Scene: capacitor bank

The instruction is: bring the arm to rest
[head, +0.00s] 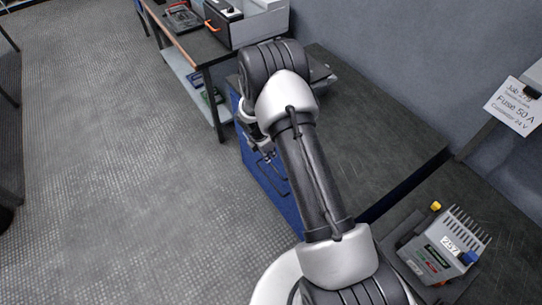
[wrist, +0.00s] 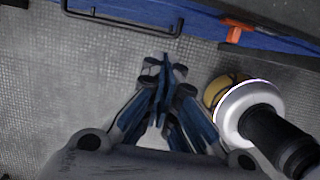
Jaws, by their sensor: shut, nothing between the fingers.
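My gripper (wrist: 163,68) shows in the wrist view with its fingers together and nothing between them. It hangs over the grey floor (wrist: 60,90), in front of a blue cabinet front with a black handle (wrist: 120,22). In the head view my arm crosses the middle of the picture, and the gripper (head: 262,150) is partly hidden beside the blue cabinet (head: 270,185). A white, yellow and black round part shows at the right of the wrist view; I cannot tell what it is.
A dark bench top (head: 390,125) lies right of my arm. A grey device with fins (head: 440,245) stands on the near bench. A paper sign (head: 515,105) reads Fuse 50 A. Another workbench (head: 195,45) stands at the back.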

